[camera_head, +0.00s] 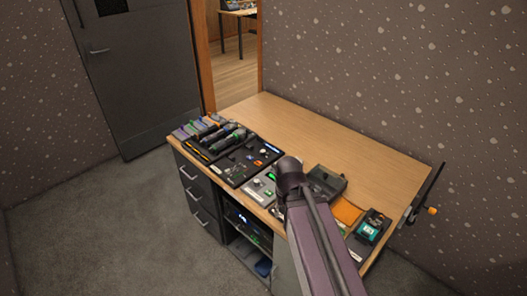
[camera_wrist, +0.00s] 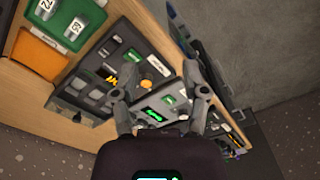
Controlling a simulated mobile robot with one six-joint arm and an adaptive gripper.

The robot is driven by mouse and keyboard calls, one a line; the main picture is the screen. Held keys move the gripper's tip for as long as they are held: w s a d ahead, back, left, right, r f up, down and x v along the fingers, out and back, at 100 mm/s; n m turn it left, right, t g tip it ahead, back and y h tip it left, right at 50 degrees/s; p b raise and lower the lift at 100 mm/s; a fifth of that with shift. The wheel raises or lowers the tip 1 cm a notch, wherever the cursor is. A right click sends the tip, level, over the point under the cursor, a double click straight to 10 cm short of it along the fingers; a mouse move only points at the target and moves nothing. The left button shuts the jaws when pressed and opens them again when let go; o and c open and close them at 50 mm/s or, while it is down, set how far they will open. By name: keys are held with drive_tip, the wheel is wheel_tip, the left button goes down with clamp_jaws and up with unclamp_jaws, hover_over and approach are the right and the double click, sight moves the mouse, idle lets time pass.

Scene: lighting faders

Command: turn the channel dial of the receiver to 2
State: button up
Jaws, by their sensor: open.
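A light grey panel with a lit green display, which looks like the receiver (camera_wrist: 178,116), lies between and beyond my fingers in the wrist view. In the head view, a grey unit with green marks (camera_head: 262,187) shows just left of my arm, likely the same one. Its channel dial is too small and partly covered to make out, and its setting cannot be read. My gripper (camera_wrist: 158,88) is open, with a finger on each side of the panel and nothing visible held. Contact cannot be told. In the head view my arm hides the gripper.
A dark open box (camera_head: 325,181), an orange mat (camera_head: 347,212) and a black device with a green face (camera_head: 370,228) lie right of my arm. Black tool trays (camera_head: 240,172) lie left. The wooden desk's back half (camera_head: 330,137) is clear. A wall bounds it.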

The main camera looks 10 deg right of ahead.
drive_tip(key=shift+o, duration=0.4)
drive_tip(key=shift+w, duration=0.1)
drive_tip(key=n+t+y, duration=0.3)
drive_tip(key=n, duration=0.7)
approach(263, 151)
drive_tip(key=s+v, duration=0.1)
drive_tip(key=v, duration=0.3)
drive_tip(key=shift+w+d, duration=0.15)
drive_tip(key=shift+d, duration=0.05)
drive_tip(key=shift+f, duration=0.1)
drive_tip(key=b+x, duration=1.2)
drive_tip(key=x, duration=0.1)
drive_tip(key=shift+w+a+f+b, duration=0.15)
drive_tip(key=shift+w+b, duration=0.15)
drive_tip(key=shift+b, duration=0.1)
clamp_jaws()
